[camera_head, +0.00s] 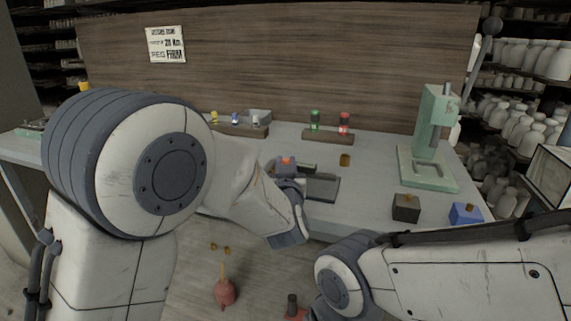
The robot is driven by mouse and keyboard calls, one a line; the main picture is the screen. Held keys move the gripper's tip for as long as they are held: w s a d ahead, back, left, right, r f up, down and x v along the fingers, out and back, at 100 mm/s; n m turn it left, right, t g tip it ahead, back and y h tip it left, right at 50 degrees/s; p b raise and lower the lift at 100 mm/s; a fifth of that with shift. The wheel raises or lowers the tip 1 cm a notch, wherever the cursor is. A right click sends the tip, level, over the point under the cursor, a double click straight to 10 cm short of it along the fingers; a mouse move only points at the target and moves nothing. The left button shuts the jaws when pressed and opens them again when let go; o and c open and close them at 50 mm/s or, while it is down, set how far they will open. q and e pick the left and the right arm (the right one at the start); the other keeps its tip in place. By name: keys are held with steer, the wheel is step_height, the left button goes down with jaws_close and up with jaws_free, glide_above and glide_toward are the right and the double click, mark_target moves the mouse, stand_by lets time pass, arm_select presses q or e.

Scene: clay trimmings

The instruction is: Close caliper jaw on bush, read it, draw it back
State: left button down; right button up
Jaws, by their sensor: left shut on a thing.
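My left arm reaches over the table from the left, and my left gripper (290,184) is low at the table's front part. It is shut on what looks like the sliding jaw of the caliper; the wrist hides most of the grip. The caliper (322,187) shows as a dark grey flat piece just right of the fingers. A small orange and blue piece (286,161) sits just behind the gripper. A small brass cylinder (345,159), possibly the bush, stands apart to the right. My right forearm crosses the lower right; its gripper is out of view.
A pale green press (431,150) stands at the right. A dark block (405,208) and a blue block (466,214) sit near the front right edge.

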stand_by(0.3)
arm_select(q)
steer(key=d, duration=0.2)
steer(key=shift+s+d+p, duration=0.3)
steer(key=shift+s+p, duration=0.05)
steer(key=shift+s, duration=0.05)
steer(key=c, duration=0.7)
jaws_free()
steer(key=shift+c, duration=0.2)
steer(key=shift+a, duration=0.1)
